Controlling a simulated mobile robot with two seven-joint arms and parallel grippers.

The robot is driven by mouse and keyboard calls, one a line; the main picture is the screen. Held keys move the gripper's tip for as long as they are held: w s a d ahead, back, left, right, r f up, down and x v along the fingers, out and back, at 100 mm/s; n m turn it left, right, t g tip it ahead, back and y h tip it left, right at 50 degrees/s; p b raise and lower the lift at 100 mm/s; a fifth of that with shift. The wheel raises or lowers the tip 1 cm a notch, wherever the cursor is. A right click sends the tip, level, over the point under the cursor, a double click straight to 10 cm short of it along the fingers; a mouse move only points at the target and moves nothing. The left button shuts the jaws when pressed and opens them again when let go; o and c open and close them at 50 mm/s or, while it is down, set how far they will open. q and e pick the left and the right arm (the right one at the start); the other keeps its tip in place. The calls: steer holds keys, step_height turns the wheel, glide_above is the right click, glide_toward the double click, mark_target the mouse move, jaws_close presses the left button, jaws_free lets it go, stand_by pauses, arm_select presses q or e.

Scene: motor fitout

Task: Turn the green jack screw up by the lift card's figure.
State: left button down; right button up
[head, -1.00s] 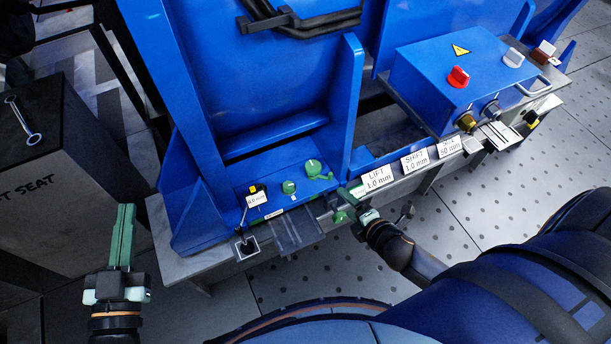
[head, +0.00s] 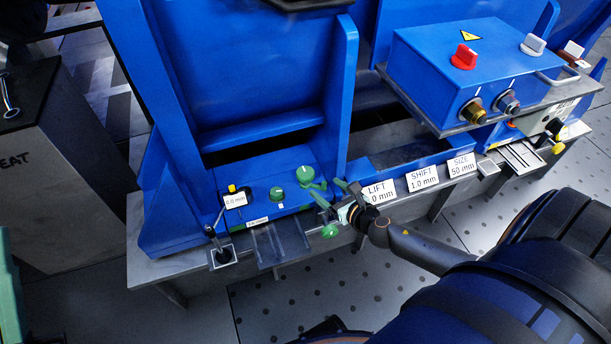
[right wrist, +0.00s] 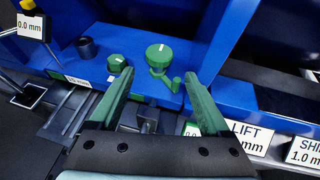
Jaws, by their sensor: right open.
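A larger green round knob (head: 305,174) with a white mark and a side crank handle sits on the blue base; I take it for the jack screw. In the right wrist view this knob (right wrist: 159,54) lies beyond and between my fingertips, with the handle (right wrist: 177,84) near the right one. My right gripper (head: 328,194) is open and empty, apart from the knob as far as I can see. The LIFT card (head: 378,192) is partly covered by my right gripper; "0 mm" is readable. My left gripper (head: 8,295) shows only as a green sliver at the left edge.
A smaller green knob (head: 277,195) and a 0.0 mm readout (head: 235,200) stand left of the larger knob. Another green part (head: 330,231) is below my right gripper. SHIFT (head: 423,178) and SIZE (head: 461,165) cards follow rightward. A blue control box (head: 465,75) stands at the right.

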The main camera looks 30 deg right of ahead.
mark_target(306, 173)
arm_select(q)
step_height(306, 173, down, 4)
steer(key=b, duration=0.3)
steer(key=shift+w+d+r+n, duration=0.1)
steer(key=shift+d+n, duration=0.05)
steer(key=shift+n, duration=0.25)
arm_select(e)
steer(key=x, duration=1.1)
steer(key=shift+w+f, duration=0.1)
steer(key=c, duration=1.1)
arm_select(q)
steer(key=shift+r, duration=0.1)
arm_select(e)
steer(key=shift+h, duration=0.3)
